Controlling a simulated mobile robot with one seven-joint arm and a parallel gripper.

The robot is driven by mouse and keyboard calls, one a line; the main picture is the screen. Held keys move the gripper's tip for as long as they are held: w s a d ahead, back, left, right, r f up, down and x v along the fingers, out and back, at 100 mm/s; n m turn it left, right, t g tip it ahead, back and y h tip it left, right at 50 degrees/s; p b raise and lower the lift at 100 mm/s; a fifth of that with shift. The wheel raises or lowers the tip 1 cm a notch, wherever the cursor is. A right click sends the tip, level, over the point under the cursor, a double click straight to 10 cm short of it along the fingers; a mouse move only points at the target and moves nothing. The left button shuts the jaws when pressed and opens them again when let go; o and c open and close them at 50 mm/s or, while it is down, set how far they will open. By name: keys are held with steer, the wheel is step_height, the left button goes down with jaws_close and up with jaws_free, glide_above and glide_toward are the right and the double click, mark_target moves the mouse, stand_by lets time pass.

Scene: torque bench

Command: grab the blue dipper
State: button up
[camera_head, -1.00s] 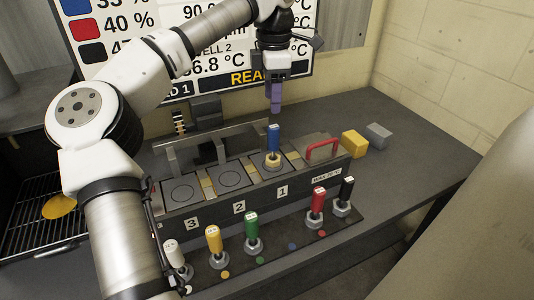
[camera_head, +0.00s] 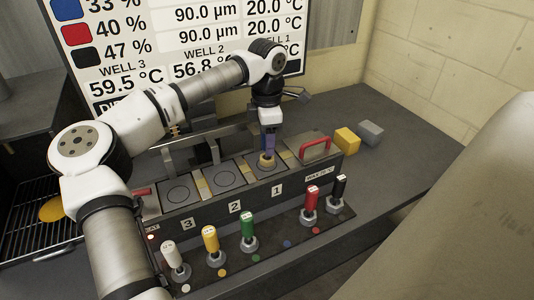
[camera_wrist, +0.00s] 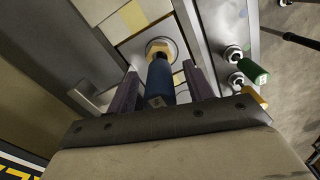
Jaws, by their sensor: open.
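The blue dipper (camera_wrist: 158,78) stands upright in well 1, with a brass-coloured nut-like base (camera_head: 267,163). In the head view its blue handle is mostly hidden by my gripper (camera_head: 268,147), which has come down over it. In the wrist view my gripper (camera_wrist: 160,88) has its two purple fingers on either side of the blue handle. A gap shows between the handle and the fingers, so the jaws are open around it.
White (camera_head: 172,255), yellow (camera_head: 210,240), green (camera_head: 247,226), red (camera_head: 311,197) and black (camera_head: 339,188) dippers stand in the front rack. A red handle (camera_head: 316,147) is on the lid right of well 1. Yellow (camera_head: 347,141) and grey (camera_head: 370,132) blocks lie at right.

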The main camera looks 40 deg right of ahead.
jaws_close()
steer(key=shift+r, duration=0.15)
stand_by(0.4)
